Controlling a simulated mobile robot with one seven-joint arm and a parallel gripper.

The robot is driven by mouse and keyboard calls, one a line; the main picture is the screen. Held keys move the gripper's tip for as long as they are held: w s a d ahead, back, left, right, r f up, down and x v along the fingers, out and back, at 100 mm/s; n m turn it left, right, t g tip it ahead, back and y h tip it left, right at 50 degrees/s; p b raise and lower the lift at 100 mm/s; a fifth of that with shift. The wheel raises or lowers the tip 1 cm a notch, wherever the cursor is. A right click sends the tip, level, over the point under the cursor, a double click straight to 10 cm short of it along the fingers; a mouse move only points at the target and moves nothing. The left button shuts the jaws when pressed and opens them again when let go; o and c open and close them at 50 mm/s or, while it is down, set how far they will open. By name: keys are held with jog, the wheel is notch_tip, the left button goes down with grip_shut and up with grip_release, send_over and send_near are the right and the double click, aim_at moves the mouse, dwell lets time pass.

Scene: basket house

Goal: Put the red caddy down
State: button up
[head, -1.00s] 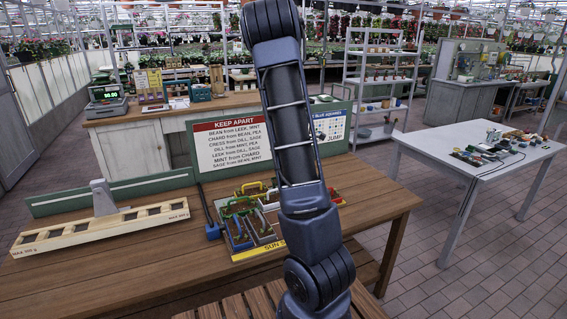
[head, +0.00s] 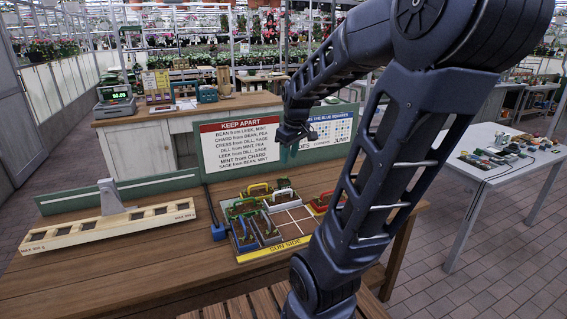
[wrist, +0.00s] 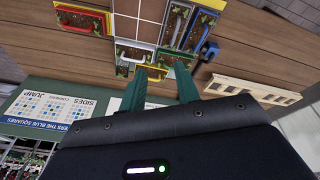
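The red caddy (head: 321,203) stands at the right side of the planting tray (head: 272,253), partly hidden by my arm. Its red handle and soil also show at the top left of the wrist view (wrist: 82,17). My gripper (head: 289,152) hangs above the far side of the tray, in front of the sign boards and away from the red caddy. In the wrist view its two green fingers (wrist: 160,68) are spread with nothing held between them. A yellow-handled caddy (wrist: 150,73) appears beyond the fingertips, lower down.
Several other caddies, including a blue-handled one (head: 245,235), fill the tray's left and back. A wooden balance beam (head: 108,226) stands left. The keep-apart sign (head: 241,146) rises behind the tray.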

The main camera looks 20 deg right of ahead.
jog(key=s+a+r+m+t, duration=0.1)
jog(key=s+a+r+m, duration=0.2)
jog(key=s, duration=0.8)
jog(key=a+m, duration=0.2)
jog(key=a, duration=0.2)
jog(key=shift+s+r+t, duration=0.2)
jog(key=shift+s+t, duration=0.15)
jog(key=shift+t, duration=0.05)
dwell(1.3)
